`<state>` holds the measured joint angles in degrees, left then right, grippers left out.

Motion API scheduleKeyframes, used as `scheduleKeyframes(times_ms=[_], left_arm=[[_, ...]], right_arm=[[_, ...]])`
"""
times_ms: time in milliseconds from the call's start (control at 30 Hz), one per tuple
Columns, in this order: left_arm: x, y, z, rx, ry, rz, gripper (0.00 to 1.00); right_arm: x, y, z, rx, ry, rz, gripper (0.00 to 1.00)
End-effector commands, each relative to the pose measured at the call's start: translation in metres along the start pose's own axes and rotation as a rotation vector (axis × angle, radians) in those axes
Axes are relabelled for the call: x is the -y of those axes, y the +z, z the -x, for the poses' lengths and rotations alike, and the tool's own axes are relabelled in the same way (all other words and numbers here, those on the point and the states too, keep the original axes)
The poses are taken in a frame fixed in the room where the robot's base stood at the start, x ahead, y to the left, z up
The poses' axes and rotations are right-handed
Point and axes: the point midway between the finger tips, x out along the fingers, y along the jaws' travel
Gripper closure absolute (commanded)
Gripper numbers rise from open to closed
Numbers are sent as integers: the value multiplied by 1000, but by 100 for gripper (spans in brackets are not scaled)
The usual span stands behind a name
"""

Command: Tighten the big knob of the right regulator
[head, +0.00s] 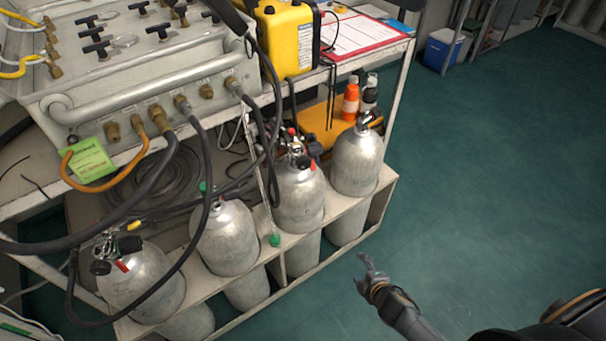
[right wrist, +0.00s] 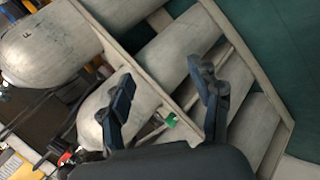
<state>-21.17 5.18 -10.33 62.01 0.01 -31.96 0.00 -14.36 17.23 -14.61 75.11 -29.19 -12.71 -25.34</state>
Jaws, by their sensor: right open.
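The right regulator (head: 296,150) sits on top of a grey cylinder (head: 298,200) in the lower shelf of the cart. It has dark knobs and red parts, too small to tell the big knob apart for certain. Another regulator (head: 115,250) is on the cylinder at the far left. My right gripper (head: 365,272) is open and empty, over the floor to the right of and below the cylinders, well apart from the right regulator. In the right wrist view its two fingers (right wrist: 160,72) are spread, with cylinders and the shelf frame behind. My left gripper is not in view.
Black hoses (head: 205,170) hang from the panel (head: 150,70) in front of the cylinders. A green piece (head: 274,240) hangs by the shelf edge; it also shows in the right wrist view (right wrist: 171,119). The green floor (head: 470,180) at right is clear.

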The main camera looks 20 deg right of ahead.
Motion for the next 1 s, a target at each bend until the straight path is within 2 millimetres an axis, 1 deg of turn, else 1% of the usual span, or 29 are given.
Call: scheduleKeyframes(times_ms=[33,67,100,167,200,300,400,433,500,567,667,767,1000], left_arm=[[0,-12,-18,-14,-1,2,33],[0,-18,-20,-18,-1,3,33],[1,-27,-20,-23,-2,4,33],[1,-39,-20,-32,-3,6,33],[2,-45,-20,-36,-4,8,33],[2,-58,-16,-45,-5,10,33],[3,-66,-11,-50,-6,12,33],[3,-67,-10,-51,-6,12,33],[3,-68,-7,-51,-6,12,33],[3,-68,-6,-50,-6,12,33],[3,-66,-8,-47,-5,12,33],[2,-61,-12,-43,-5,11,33],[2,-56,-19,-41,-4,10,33]], right_arm=[[-36,-15,-13,-46,112,152,37],[-61,-26,-11,-65,177,247,37],[-91,-41,-6,-85,262,367,37],[-131,-64,8,-102,388,532,37],[-153,-78,19,-106,465,629,37],[-193,-109,50,-99,627,821,37],[-216,-128,74,-83,732,938,37],[-220,-131,79,-79,752,960,37],[-227,-137,86,-72,782,990,37],[-232,-140,88,-69,792,1000,37],[-239,-144,81,-69,793,1000,37],[-250,-151,69,-68,793,1000,37],[-279,-172,30,-69,792,997,37]])
